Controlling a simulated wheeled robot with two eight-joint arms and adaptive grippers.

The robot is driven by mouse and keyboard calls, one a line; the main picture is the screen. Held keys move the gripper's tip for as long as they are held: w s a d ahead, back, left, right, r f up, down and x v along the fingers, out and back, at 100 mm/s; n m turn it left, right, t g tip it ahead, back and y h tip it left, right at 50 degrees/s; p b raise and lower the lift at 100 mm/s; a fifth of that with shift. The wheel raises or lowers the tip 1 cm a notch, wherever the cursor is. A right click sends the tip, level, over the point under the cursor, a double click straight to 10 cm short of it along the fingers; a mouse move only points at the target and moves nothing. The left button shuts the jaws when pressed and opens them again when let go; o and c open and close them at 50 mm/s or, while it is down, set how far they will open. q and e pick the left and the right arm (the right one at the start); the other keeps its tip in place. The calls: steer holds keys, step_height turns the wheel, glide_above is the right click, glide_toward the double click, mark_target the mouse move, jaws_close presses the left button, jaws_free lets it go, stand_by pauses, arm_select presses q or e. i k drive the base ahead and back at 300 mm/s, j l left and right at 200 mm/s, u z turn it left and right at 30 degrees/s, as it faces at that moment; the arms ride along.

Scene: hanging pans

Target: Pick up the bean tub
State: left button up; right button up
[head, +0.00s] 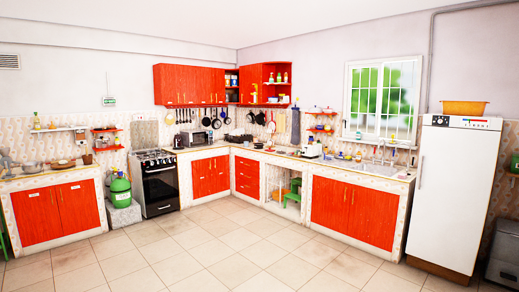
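I cannot tell for sure which thing is the bean tub. An orange, wide-rimmed tub (465,108) sits on top of the white fridge (452,190) at the right in the head view. A green, rounded container with a pale label (120,190) stands on a pale block at the left, beside the stove. Small jars and bottles on the shelves and counters are too small to identify. Neither of my grippers shows in the head view.
Red-fronted counters run along the left and back walls and the right side. A black stove (158,183) stands at the left. Pans (214,122) hang on the back wall. A green stool (292,193) is under the counter. The tiled floor (220,250) is clear.

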mark_target(281, 150)
steer(key=i, duration=1.4)
steer(key=i+l, duration=0.15)
steer(key=i, duration=1.25)
steer(key=i+z, duration=0.1)
steer(key=i, duration=2.65)
steer(key=i+z, duration=0.1)
steer(key=i, duration=1.3)
steer(key=i+j, duration=0.2)
steer(key=i, duration=1.2)
